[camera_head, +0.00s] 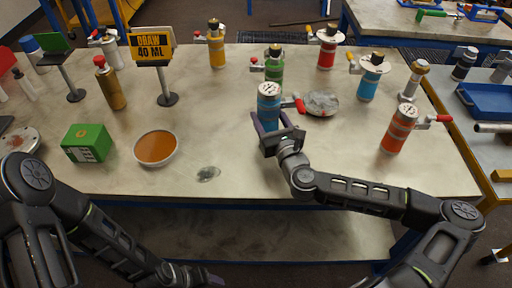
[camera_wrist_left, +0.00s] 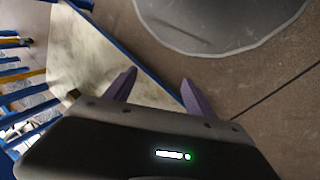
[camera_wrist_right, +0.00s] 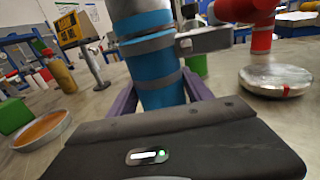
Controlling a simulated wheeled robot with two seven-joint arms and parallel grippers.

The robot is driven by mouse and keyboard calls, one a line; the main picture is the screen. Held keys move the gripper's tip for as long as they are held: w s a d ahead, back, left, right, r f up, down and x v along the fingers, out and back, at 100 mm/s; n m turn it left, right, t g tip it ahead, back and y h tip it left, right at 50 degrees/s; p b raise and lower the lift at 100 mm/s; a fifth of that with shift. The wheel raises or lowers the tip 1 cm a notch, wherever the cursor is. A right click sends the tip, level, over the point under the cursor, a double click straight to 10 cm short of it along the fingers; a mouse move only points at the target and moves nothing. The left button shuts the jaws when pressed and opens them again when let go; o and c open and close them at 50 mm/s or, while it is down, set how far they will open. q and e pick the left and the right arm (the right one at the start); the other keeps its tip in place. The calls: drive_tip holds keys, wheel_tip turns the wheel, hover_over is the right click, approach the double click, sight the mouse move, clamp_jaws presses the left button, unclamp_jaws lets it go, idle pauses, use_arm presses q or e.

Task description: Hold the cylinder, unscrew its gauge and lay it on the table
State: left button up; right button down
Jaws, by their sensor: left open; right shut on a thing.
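A blue cylinder (camera_head: 268,108) stands upright on the table with a round white-faced gauge (camera_head: 268,89) on top and a red-handled valve at its side. My right gripper (camera_head: 276,128) is shut around the cylinder's body from the near side. In the right wrist view the blue body (camera_wrist_right: 157,72) stands between the two purple fingers; the gauge is outside that view. My left gripper (camera_head: 213,278) is low at the table's near side, away from the cylinder. Its purple fingers (camera_wrist_left: 155,88) are apart and empty in the left wrist view.
A round metal dish (camera_head: 322,103) lies right of the cylinder. An orange cylinder (camera_head: 398,130) stands further right, and green (camera_head: 274,68), red (camera_head: 327,50) and another blue cylinder (camera_head: 369,83) stand behind. An orange-filled dish (camera_head: 156,148) and green box (camera_head: 88,143) are left.

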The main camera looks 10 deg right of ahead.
use_arm(q)
drive_tip(key=shift+o, duration=1.4)
drive_tip(key=shift+f+b, duration=0.45)
drive_tip(key=shift+f, duration=0.25)
use_arm(e)
drive_tip(key=y, duration=0.1)
drive_tip(key=f+n+y, duration=0.1)
drive_tip(key=shift+w+a+n+g+y, duration=0.3)
drive_tip(key=shift+w+a+y, duration=0.1)
use_arm(q)
drive_tip(key=shift+o, duration=0.4)
drive_tip(key=shift+f+b, duration=0.6)
drive_tip(key=shift+b, duration=0.05)
use_arm(e)
drive_tip(key=n+y, duration=0.1)
drive_tip(key=a+r+n+g+y, duration=0.1)
drive_tip(key=y, duration=0.1)
drive_tip(key=shift+s+a+r+n+g+y, duration=0.25)
drive_tip(key=shift+a+n+g+y, duration=0.05)
drive_tip(key=shift+n+y, duration=0.1)
use_arm(q)
drive_tip(key=shift+f+b, duration=0.55)
use_arm(e)
wheel_tip(320, 180, up, 6)
drive_tip(key=s+a+n+g+y, duration=0.1)
drive_tip(key=s+n+g+y, duration=0.1)
drive_tip(key=n+y, duration=0.1)
drive_tip(key=shift+s+a+r+g+y, duration=0.2)
drive_tip(key=shift+s+a+g+y, duration=0.2)
drive_tip(key=shift+y, duration=0.2)
